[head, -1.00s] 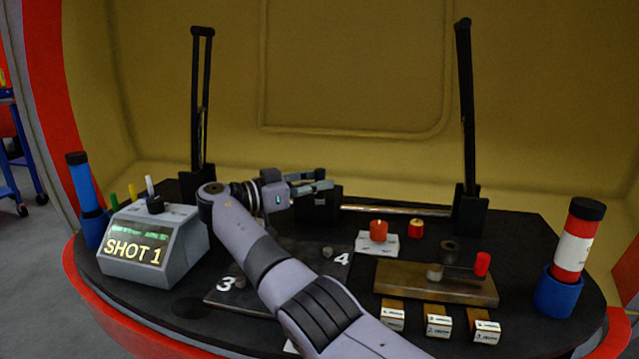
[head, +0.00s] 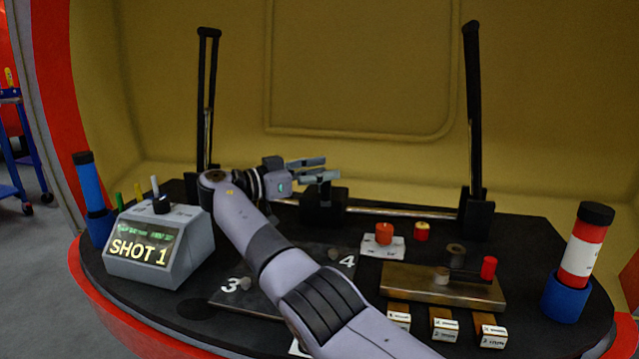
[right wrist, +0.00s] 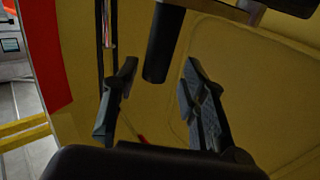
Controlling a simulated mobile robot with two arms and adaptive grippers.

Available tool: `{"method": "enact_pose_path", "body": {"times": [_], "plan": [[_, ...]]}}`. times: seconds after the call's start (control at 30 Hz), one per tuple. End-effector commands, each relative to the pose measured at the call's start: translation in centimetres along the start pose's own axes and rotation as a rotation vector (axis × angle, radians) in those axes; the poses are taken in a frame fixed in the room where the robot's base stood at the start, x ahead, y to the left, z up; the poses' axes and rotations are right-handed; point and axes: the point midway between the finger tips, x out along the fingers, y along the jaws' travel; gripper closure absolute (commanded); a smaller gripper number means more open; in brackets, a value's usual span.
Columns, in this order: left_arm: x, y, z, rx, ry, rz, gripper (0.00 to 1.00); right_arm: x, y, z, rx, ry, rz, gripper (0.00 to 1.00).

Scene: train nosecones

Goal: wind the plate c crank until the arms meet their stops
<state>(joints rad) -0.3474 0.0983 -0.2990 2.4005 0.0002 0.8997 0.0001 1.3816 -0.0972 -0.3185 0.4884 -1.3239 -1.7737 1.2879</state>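Two tall black arms stand nearly upright at the back of the bench, the left arm (head: 205,100) and the right arm (head: 473,110). A metal rod (head: 400,212) runs low between them, with a black block (head: 325,210) near its middle. My right gripper (head: 320,168) is open just above that block in the head view. In the right wrist view a dark cylinder (right wrist: 163,48) hangs between the open fingers (right wrist: 155,88), without clear contact; I cannot tell if it is the crank handle. No plate C label is readable. My left gripper is out of view.
A grey box reading SHOT 1 (head: 155,255) stands at left beside a blue tube (head: 88,182). A brass plate (head: 430,288) with a red knob (head: 489,267) lies at right. A red-and-white tube (head: 580,255) stands in a blue cup (head: 563,300). A yellow wall is behind.

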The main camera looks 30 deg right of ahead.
Motion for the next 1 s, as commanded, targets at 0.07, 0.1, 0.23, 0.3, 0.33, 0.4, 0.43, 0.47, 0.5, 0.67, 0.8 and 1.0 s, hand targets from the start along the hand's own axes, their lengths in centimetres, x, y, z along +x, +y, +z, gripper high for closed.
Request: {"method": "enact_pose_path", "body": {"times": [0.07, 0.1, 0.23, 0.3, 0.33, 0.4, 0.43, 0.47, 0.5, 0.67, 0.8, 1.0], "plan": [[0.0, 0.0, 0.0, -0.001, -0.001, 0.000, 0.45, -0.1, 0.0, -1.9, 0.003, 0.001, -0.001, 0.60], [0.0, 0.0, 0.0, -0.001, -0.002, 0.000, 0.45, -0.1, 0.0, -2.8, 0.004, 0.001, -0.002, 0.60], [-0.1, 0.0, 0.0, -0.001, -0.002, 0.001, 0.45, -0.2, -0.1, -5.1, 0.002, 0.000, -0.003, 0.60], [-0.1, 0.0, 0.0, -0.001, -0.003, 0.001, 0.45, -0.2, -0.1, -5.9, 0.000, 0.001, -0.003, 0.60], [-0.1, 0.0, 0.0, -0.001, -0.003, 0.001, 0.45, -0.2, -0.2, -6.3, 0.001, 0.001, -0.004, 0.60], [-0.1, 0.0, 0.0, -0.001, -0.003, 0.001, 0.45, -0.2, -0.2, -6.8, 0.000, 0.001, -0.004, 0.60], [-0.1, 0.0, 0.0, -0.001, -0.003, 0.001, 0.45, -0.2, -0.2, -6.9, 0.000, 0.001, -0.004, 0.60], [-0.1, 0.0, 0.0, -0.001, -0.003, 0.001, 0.45, -0.2, -0.2, -7.0, 0.000, 0.001, -0.004, 0.60], [-0.1, 0.0, 0.0, -0.001, -0.003, 0.001, 0.45, -0.2, -0.2, -7.2, 0.000, 0.001, -0.004, 0.60], [-0.1, 0.0, 0.0, -0.001, -0.003, 0.001, 0.45, -0.2, -0.2, -7.2, 0.000, 0.000, -0.004, 0.60], [-0.1, 0.1, 0.0, -0.001, -0.004, 0.001, 0.45, -0.2, -0.2, -7.2, 0.000, 0.000, -0.004, 0.60], [-0.1, 0.0, 0.1, -0.001, -0.006, 0.001, 0.45, -0.2, -0.2, -7.2, 0.000, 0.000, -0.004, 0.60]]}}
